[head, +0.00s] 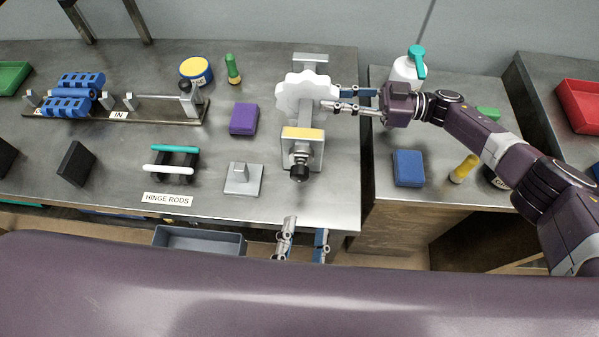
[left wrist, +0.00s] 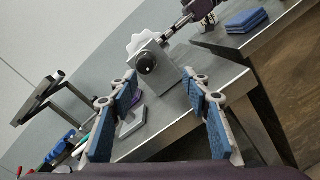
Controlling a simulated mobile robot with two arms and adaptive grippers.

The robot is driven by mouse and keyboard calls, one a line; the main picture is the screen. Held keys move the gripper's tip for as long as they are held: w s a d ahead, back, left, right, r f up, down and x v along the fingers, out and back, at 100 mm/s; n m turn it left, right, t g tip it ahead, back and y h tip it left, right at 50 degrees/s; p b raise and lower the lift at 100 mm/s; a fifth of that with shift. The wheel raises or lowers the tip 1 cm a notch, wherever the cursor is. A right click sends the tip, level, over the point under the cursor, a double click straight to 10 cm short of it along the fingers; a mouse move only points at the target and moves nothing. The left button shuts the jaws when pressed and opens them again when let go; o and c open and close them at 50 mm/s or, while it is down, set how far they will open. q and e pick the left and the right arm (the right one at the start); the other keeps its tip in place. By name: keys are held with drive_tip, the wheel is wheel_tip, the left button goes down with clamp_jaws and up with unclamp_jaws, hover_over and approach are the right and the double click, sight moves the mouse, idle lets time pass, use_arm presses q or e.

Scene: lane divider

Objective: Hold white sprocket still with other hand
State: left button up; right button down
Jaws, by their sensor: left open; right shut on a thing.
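The white sprocket (head: 305,92) is a toothed disc at the grey metal fixture (head: 304,150), near the right end of the table. My right gripper (head: 328,96) reaches in from the right and is shut on the sprocket's right edge. My left gripper (head: 302,240) is open and empty at the table's front edge, below the fixture and apart from it. In the left wrist view, the sprocket (left wrist: 137,42) shows partly behind the fixture's block and black knob (left wrist: 146,62), beyond the open fingers of my left gripper (left wrist: 160,100).
A grey block on a plate (head: 242,180) and a purple pad (head: 243,119) lie left of the fixture. A rack with teal and white rods (head: 172,165) stands further left. A grey bin (head: 200,240) is below the front edge. A blue pad (head: 408,168) lies on the right table.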

sight(299, 179)
use_arm(q)
drive_tip(key=w+n, duration=0.1)
drive_tip(key=w, duration=0.3)
drive_tip(key=w+a+r+n+y, duration=0.1)
drive_tip(key=w, duration=0.2)
drive_tip(key=w+a+n, duration=0.1)
drive_tip(key=w+n, duration=0.1)
drive_tip(key=w, duration=0.2)
drive_tip(key=shift+w+r+y, duration=0.3)
drive_tip(key=shift+w, duration=0.05)
drive_tip(key=c, duration=1.2)
